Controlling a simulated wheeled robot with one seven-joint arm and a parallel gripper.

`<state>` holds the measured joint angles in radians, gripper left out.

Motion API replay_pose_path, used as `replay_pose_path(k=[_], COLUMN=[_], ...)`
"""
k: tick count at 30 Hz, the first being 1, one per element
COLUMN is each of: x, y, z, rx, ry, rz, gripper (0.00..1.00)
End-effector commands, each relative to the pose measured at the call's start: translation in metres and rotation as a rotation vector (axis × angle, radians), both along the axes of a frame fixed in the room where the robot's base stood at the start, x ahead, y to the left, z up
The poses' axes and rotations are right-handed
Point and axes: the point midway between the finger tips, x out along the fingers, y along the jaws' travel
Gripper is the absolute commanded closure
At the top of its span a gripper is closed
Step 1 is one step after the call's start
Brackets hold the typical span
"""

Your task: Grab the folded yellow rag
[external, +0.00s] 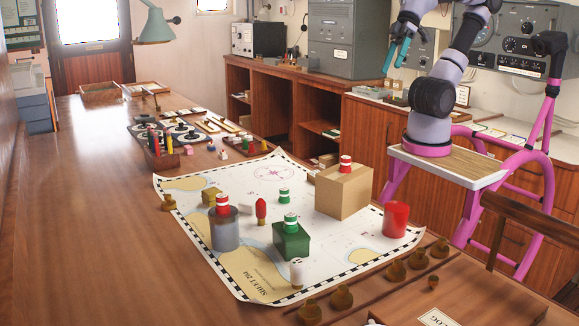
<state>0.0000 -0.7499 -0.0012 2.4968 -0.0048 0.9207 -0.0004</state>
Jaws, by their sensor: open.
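I cannot make out a clearly folded yellow rag in the external view. A small dull-yellow blocky thing (211,195) lies on the chart behind the grey cylinder; at this size I cannot tell whether it is cloth. My gripper (391,60) has teal fingers that stand apart with nothing between them. It is raised high at the upper right, in front of the grey cabinet and far from the chart's objects.
The chart (325,245) on the wooden table holds a grey cylinder (225,232), a green box (291,243), a cardboard box (343,192) and a red cup (396,219). Brass knobs (396,271) line the near right. The table's left side is clear.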

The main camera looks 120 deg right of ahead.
Motion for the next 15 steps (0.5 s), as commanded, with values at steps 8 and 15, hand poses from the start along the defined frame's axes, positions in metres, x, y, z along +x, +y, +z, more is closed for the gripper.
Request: replay_pose_path(k=[8, 15], x=[0.0, 0.017], y=[0.0, 0.012], z=[0.0, -0.007], rx=[0.0, 0.123], ry=[0.0, 0.075], rz=[0.0, -0.041], gripper=[0.03, 0.03])
